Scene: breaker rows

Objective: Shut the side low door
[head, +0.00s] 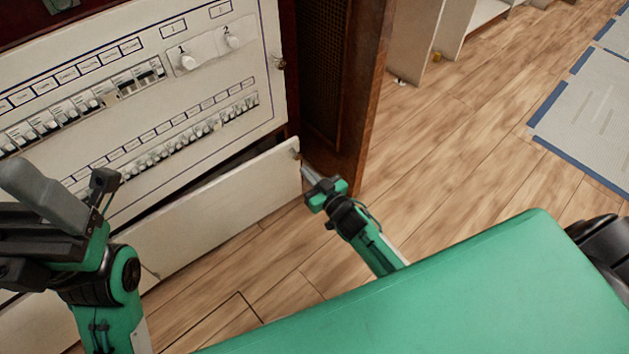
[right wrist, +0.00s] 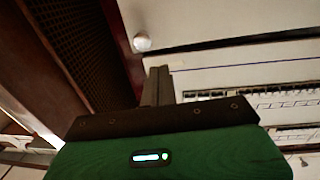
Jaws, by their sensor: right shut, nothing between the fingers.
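The low door (head: 235,200) is a plain white panel at the bottom of the breaker cabinet in the head view. It stands ajar, with a dark gap along its top edge. A small round knob (head: 296,154) sits at its upper right corner; the knob also shows in the right wrist view (right wrist: 141,42). My right gripper (head: 307,174) is shut and empty, its tips close to the door's right edge just below the knob. Whether they touch the door I cannot tell. My left gripper (head: 45,195) is at the far left, in front of the cabinet; its fingertips are unclear.
The white breaker panel (head: 150,95) above has rows of switches and two round knobs. A brown wooden side with a dark grille (head: 322,60) stands right of the cabinet. Wooden floor (head: 460,140) is clear to the right, with blue-edged mats (head: 590,120) beyond.

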